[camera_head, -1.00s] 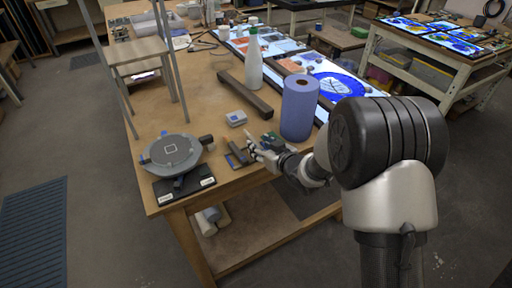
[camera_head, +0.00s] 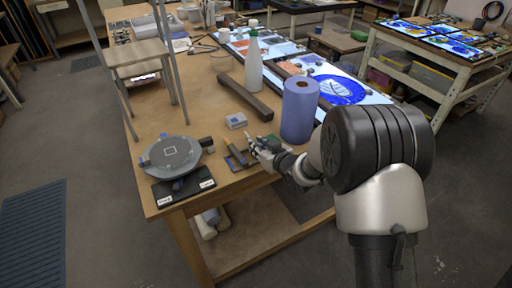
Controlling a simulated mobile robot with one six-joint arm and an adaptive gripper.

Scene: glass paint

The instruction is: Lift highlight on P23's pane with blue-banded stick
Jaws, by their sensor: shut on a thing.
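My gripper (camera_head: 257,147) is small in the head view, low over the near edge of the wooden workbench, beside a dark rest with a blue mark (camera_head: 235,160). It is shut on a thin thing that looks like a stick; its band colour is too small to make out. A round grey turntable (camera_head: 188,157) with a small square outline at its centre stands to the left of my gripper. No P23 label is readable on any pane.
A blue paper roll (camera_head: 299,112) stands upright just behind my gripper. A white bottle (camera_head: 254,65), a dark bar (camera_head: 245,97) and a small pale box (camera_head: 236,120) are on the bench (camera_head: 205,95). Two pale labels sit on the black base (camera_head: 165,193). More blue panes (camera_head: 455,45) lie far right.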

